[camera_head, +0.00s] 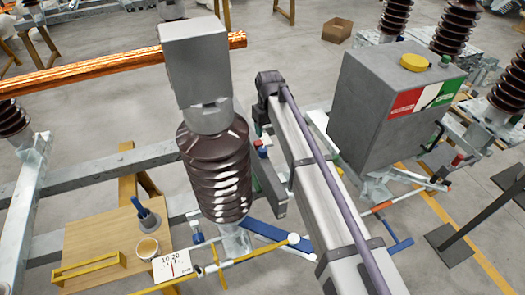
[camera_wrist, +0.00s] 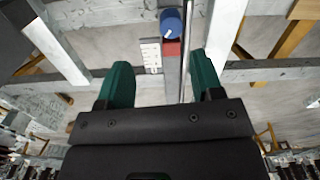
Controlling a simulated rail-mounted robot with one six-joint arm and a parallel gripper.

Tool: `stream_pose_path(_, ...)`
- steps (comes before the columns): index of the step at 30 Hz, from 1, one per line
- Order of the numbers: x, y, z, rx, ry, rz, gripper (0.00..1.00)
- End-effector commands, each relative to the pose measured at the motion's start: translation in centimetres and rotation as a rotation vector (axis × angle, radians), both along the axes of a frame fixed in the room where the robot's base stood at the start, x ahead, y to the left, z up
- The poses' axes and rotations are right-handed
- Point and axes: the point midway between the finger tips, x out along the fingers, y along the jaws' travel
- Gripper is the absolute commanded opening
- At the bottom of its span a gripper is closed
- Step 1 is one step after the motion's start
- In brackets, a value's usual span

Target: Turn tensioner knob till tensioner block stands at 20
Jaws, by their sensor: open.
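In the wrist view a round blue knob (camera_wrist: 171,24) with a white mark sits at the top centre. A red block (camera_wrist: 171,48), which looks like the tensioner block, lies just below it on a grey bar. A white scale (camera_wrist: 151,56) with dark ticks stands left of the block; its numbers are too small to read. My gripper (camera_wrist: 163,80) has two green fingers spread wide, with nothing between them. The knob lies beyond the fingertips, apart from them. In the head view a small blue and red part (camera_head: 260,148) shows beside the brown insulator, partly hidden.
The ribbed brown insulator (camera_head: 215,170) with a grey metal head stands close left of my arm. A large grey box (camera_head: 375,110) with a yellow cap stands to the right.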

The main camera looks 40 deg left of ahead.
Motion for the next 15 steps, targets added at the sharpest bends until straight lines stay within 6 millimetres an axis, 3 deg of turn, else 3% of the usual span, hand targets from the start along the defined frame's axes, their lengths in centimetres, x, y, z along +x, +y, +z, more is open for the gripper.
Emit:
stream_pose_path(3,-1.1,1.5,-0.1,0.009,-0.011,0.057,0.6)
stream_pose_path(8,-1.1,1.5,-0.6,0.009,-0.011,0.057,0.6)
stream_pose_path(15,-1.1,1.4,-5.0,0.009,-0.012,0.055,0.6)
